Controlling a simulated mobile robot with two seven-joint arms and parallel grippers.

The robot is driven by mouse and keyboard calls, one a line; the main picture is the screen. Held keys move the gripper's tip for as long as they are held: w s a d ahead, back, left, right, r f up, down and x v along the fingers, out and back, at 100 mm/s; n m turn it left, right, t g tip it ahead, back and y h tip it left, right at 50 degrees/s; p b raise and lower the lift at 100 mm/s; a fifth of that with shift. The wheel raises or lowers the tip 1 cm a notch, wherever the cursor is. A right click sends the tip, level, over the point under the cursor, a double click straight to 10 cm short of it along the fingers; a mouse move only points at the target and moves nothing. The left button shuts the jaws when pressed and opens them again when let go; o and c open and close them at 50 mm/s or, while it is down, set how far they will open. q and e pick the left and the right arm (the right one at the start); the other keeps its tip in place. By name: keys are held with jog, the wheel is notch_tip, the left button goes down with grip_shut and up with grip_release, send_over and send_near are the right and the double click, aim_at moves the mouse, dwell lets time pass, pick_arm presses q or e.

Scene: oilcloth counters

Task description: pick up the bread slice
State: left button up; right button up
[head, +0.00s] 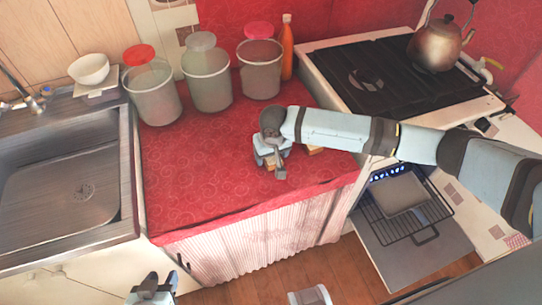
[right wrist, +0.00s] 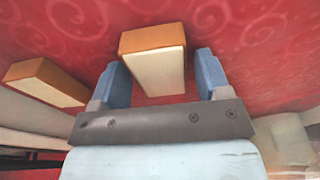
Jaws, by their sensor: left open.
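Two brown-crusted, pale-faced bread pieces show in the right wrist view. One bread slice (right wrist: 152,60) lies between the two blue fingers of my right gripper (right wrist: 161,66), with a gap on each side. The other bread piece (right wrist: 45,82) lies to the left, outside the fingers. In the head view my right gripper (head: 270,162) is low over the red counter and hides most of the nearer slice. The other piece (head: 315,150) shows partly behind my right arm. My left gripper (head: 153,286) is open and empty at the bottom edge, in front of the counter.
Several lidded canisters (head: 208,82) and an orange bottle (head: 287,48) stand at the back of the red counter (head: 190,185). A sink (head: 70,190) is on the left. A stove with a kettle (head: 436,48) is on the right. An oven door (head: 415,235) hangs open below it.

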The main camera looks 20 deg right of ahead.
jog(key=c, duration=0.7)
jog(key=shift+c, duration=0.2)
jog(key=shift+r, duration=0.1)
